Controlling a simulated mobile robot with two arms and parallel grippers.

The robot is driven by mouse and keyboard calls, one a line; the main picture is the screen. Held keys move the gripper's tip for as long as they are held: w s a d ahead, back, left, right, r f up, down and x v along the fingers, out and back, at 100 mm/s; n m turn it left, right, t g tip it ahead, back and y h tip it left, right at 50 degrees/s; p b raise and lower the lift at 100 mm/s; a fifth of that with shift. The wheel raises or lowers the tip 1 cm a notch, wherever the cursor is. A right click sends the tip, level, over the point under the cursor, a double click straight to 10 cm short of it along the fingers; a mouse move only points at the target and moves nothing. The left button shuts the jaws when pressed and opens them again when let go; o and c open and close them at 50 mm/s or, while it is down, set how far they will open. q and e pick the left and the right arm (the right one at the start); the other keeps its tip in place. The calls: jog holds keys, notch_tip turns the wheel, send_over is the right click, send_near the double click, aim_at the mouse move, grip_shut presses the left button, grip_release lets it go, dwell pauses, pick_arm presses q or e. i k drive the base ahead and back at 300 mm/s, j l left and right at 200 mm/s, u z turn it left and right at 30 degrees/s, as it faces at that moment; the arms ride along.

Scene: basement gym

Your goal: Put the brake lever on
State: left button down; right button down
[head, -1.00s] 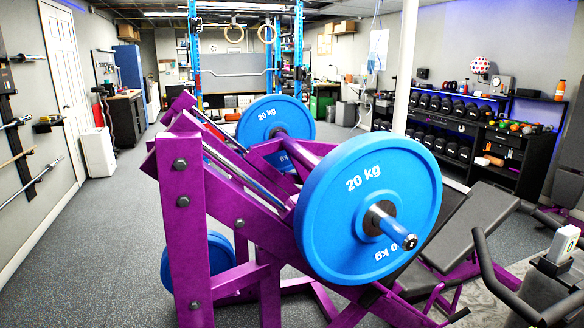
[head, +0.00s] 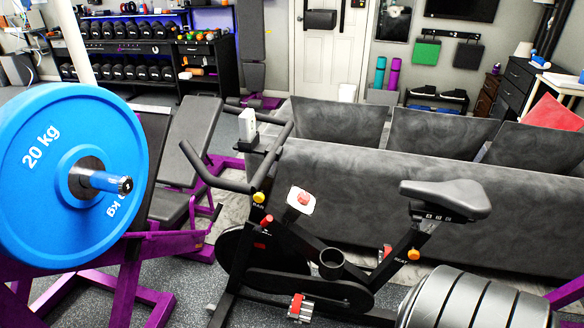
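A black exercise bike (head: 285,284) stands in the lower middle of the head view, with handlebars at its left and a black saddle (head: 447,198) at its right. A white block with a red top (head: 301,200) sits on its frame; I cannot tell whether this is the brake lever. A yellow knob (head: 259,197) marked "BAR", a red knob (head: 267,221) and an orange knob (head: 413,254) by "SEAT" also show. Neither of my grippers is in view.
A purple weight machine with a blue 20 kg plate (head: 35,150) stands close at left. A grey sofa (head: 440,215) is right behind the bike. Grey ribbed weights (head: 475,302) fill the lower right. A dumbbell rack (head: 125,55) is at the back left.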

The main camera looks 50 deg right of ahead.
aim_at(268, 220)
jog(key=z, duration=1.25)
jog(key=i+u, duration=0.2)
jog(key=i, duration=0.25)
